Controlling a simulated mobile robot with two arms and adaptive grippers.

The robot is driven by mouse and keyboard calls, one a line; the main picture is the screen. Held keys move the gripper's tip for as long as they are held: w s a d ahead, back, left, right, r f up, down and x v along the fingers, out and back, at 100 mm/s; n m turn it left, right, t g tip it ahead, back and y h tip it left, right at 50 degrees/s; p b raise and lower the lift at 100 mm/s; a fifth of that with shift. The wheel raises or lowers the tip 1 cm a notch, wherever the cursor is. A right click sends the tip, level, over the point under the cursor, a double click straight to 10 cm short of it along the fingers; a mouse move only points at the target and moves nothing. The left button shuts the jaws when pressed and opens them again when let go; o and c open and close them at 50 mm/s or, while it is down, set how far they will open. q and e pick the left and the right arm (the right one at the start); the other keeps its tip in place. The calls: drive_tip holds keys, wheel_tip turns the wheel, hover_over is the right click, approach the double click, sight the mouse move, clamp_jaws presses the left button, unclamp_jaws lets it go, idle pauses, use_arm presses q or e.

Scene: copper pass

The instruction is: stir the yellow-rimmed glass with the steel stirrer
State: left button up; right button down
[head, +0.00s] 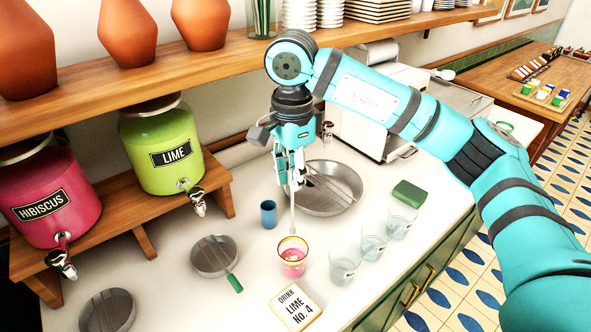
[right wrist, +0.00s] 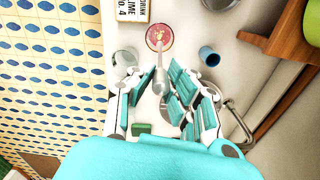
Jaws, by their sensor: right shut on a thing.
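The yellow-rimmed glass (head: 292,264) holds a pink drink and stands upright on the pale counter behind the card. It also shows at the top of the right wrist view (right wrist: 160,37). My right gripper (head: 292,184) points down above and behind the glass, shut on the steel stirrer (head: 292,215). The stirrer hangs roughly upright, its lower end close to the glass's far rim in the head view. In the right wrist view the stirrer (right wrist: 160,75) reaches toward the glass. I cannot tell whether its tip is inside. My left gripper is not in view.
Several clear glasses (head: 344,267) stand right of the yellow-rimmed glass; a blue cup (head: 268,214) stands behind-left. The drink card (head: 296,306) lies in front. A round steel basin (head: 345,205) is behind, a green sponge (head: 409,194) to the right. Lime (head: 160,150) and hibiscus (head: 45,195) dispensers stand left.

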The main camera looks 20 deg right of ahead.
sight(293, 226)
drive_tip(key=shift+w+d+f, duration=0.1)
drive_tip(key=shift+d+f, duration=0.05)
drive_tip(key=shift+f, duration=0.5)
drive_tip(key=shift+f+b, duration=0.35)
drive_tip(key=shift+b, duration=0.1)
drive_tip(key=shift+f+b, duration=0.7)
drive_tip(key=shift+f, duration=0.6)
use_arm(q)
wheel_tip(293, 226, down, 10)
drive_tip(key=b, duration=0.7)
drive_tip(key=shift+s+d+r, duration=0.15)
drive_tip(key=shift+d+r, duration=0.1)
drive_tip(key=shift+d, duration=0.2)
use_arm(e)
drive_tip(key=shift+f, duration=4.15)
drive_tip(key=shift+a, duration=0.2)
